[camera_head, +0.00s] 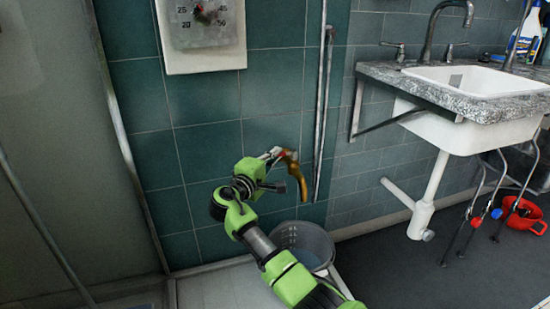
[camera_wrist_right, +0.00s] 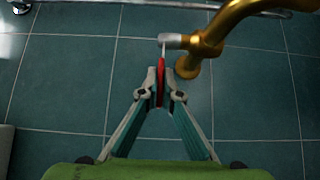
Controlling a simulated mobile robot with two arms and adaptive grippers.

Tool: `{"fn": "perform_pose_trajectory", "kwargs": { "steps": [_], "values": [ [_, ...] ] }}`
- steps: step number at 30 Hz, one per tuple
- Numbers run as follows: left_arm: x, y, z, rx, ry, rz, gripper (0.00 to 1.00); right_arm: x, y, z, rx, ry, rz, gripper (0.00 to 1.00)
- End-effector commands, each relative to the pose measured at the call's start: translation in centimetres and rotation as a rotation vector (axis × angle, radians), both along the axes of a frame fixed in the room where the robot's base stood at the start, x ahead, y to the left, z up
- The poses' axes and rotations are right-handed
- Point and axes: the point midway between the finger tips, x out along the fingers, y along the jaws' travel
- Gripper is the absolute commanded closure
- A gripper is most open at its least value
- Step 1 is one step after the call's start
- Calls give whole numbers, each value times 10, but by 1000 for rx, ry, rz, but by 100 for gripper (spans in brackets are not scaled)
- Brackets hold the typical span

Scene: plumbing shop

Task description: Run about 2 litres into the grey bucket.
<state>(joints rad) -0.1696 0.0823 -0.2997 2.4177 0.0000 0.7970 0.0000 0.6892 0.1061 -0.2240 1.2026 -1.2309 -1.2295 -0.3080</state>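The brass tap (camera_head: 294,172) sticks out from the green tiled wall, its spout hanging down. In the right wrist view the tap (camera_wrist_right: 222,28) has a thin red lever (camera_wrist_right: 160,80). My right gripper (camera_wrist_right: 161,78) has its fingertips closed together around this lever; in the head view the gripper (camera_head: 271,158) is beside the tap. The grey bucket (camera_head: 304,236) stands on the floor below the tap, partly hidden by my right arm. A pale bluish patch shows inside it; I cannot tell the water level. No stream is clearly visible. My left gripper is out of view.
A white sink (camera_head: 470,80) in a stone counter (camera_head: 385,72) is on the right, with a white drain pipe (camera_head: 430,190) below. A red container (camera_head: 522,215) lies under it. A vertical pipe (camera_head: 323,110) runs up the wall near the tap. Dark floor is clear at front right.

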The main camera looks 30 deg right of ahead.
Motion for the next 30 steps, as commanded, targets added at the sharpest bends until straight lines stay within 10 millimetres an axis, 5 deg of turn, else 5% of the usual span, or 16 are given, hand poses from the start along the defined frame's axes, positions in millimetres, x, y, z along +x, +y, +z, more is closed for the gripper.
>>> {"fn": "perform_pose_trajectory", "kwargs": {
  "steps": [3, 5, 6, 17, 30],
  "values": [
    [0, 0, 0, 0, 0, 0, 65, 0, -2, 1, -1, -1, -2, 100],
    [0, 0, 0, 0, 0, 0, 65, 0, -2, 1, -2, -1, -2, 80],
    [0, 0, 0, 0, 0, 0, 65, 0, -2, 1, -2, -1, -2, 78],
    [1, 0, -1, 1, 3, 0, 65, -1, 2, 0, -1, -1, 2, 78],
    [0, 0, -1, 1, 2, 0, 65, -42, 72, -1, 1, 0, 3, 78]
  ]
}}
